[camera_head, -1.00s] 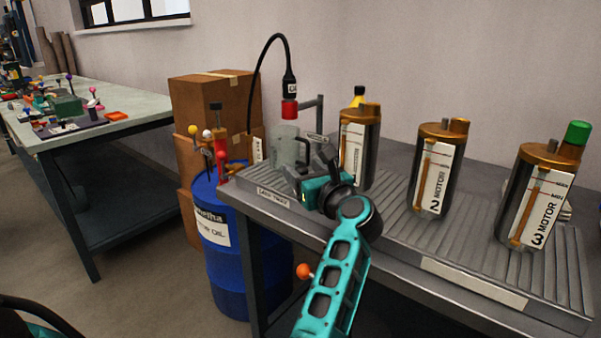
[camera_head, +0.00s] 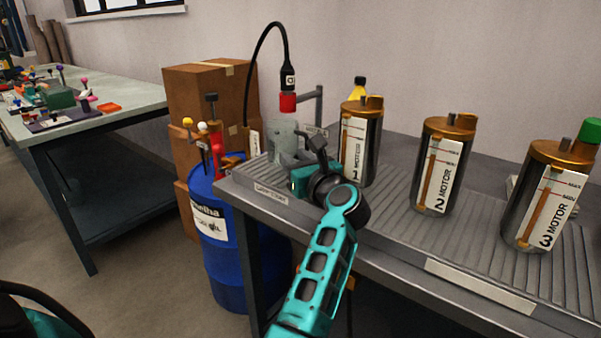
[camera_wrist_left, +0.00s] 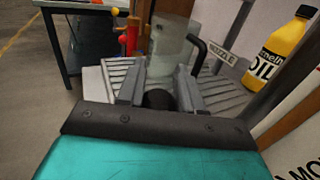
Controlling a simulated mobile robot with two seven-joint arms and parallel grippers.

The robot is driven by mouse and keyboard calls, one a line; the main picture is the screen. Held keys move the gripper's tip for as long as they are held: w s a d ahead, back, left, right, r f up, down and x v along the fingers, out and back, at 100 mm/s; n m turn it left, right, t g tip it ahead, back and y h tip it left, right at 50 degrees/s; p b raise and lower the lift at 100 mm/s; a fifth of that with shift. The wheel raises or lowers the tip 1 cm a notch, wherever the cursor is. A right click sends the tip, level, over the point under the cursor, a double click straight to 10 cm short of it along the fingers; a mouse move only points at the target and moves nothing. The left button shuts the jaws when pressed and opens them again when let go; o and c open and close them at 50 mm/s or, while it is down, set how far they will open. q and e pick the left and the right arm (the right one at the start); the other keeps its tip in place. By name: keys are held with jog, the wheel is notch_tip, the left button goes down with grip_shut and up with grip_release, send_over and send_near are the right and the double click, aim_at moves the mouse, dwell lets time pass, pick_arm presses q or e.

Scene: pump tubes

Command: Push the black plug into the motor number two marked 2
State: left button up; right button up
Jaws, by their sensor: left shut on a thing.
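My left gripper (camera_head: 319,152) is over the left part of the grooved metal bench, in front of a clear glass jar (camera_head: 284,143) and left of motor 1. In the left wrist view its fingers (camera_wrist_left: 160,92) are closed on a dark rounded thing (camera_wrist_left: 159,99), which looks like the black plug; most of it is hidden. Motor 2 (camera_head: 441,165), a dark metal cylinder with a copper top and a white label marked 2, stands upright on the bench, well right of the gripper. My right gripper is not in view.
Motor 1 (camera_head: 360,143) stands between the gripper and motor 2. Motor 3 (camera_head: 546,199), with a green cap, stands at the right. A black hose with a red nozzle (camera_head: 288,103) hangs above the jar. A blue oil drum (camera_head: 221,260) stands left of the bench.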

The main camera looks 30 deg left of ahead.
pick_arm(q)
jog(key=c, duration=0.4)
jog(key=shift+o, duration=0.2)
